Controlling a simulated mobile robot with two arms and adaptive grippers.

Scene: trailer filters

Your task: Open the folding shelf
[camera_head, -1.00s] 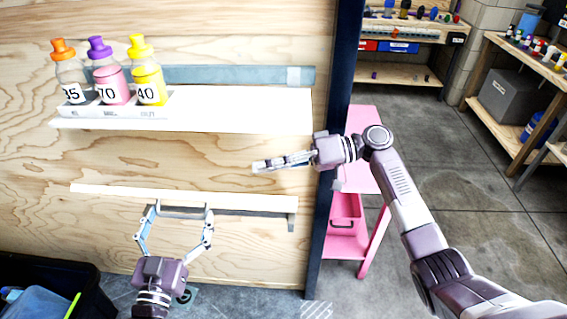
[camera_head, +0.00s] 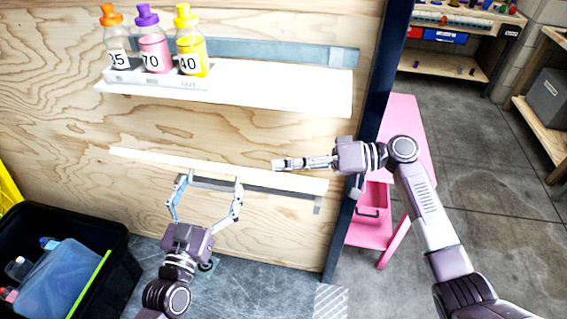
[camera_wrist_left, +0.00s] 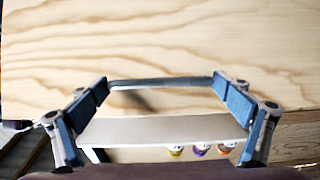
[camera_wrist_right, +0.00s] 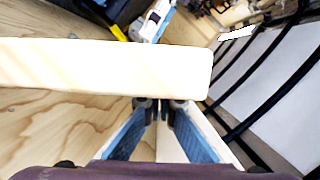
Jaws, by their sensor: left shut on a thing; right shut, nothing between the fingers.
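The lower shelf (camera_head: 135,154) is a long pale board on the plywood wall, seen as a narrow strip, with a grey metal strip beneath it. My left gripper (camera_head: 211,183) reaches it from below, its fingers spread wide but closed on the ends of a grey metal bar (camera_wrist_left: 160,84) in the left wrist view. My right gripper (camera_head: 277,165) is shut and empty, in front of the shelf's right part. In the right wrist view its fingertips (camera_wrist_right: 160,105) are close to the end of a pale board (camera_wrist_right: 110,70); contact is unclear.
The upper shelf (camera_head: 290,92) holds three bottles, orange-capped (camera_head: 116,46), purple-capped (camera_head: 154,45) and yellow-capped (camera_head: 190,45). A black bin (camera_head: 125,262) stands lower left. Open floor lies right.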

